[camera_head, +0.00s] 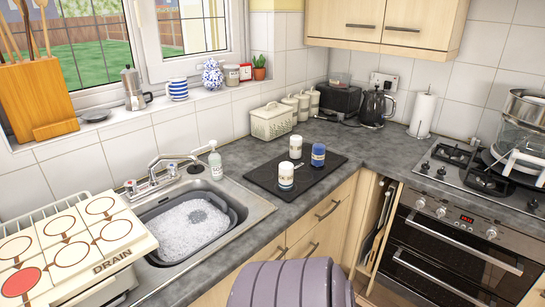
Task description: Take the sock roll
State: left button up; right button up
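I see nothing that I can clearly identify as a sock roll. A large mauve, ribbed, rounded shape (290,285) rises from the bottom edge of the head view, in front of the cabinets. It is cut off by the frame, and I cannot tell what it is. Neither of my grippers is in view.
A sink holds a grey basin of suds (186,228). A white board marked DRAIN (75,243) lies at left. A black mat (262,182) carries three jars. A basket (271,121), kettle (376,105) and stove (475,165) stand further along the counter.

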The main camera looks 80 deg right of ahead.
aim_at(285, 168)
jog(key=z, duration=2.65)
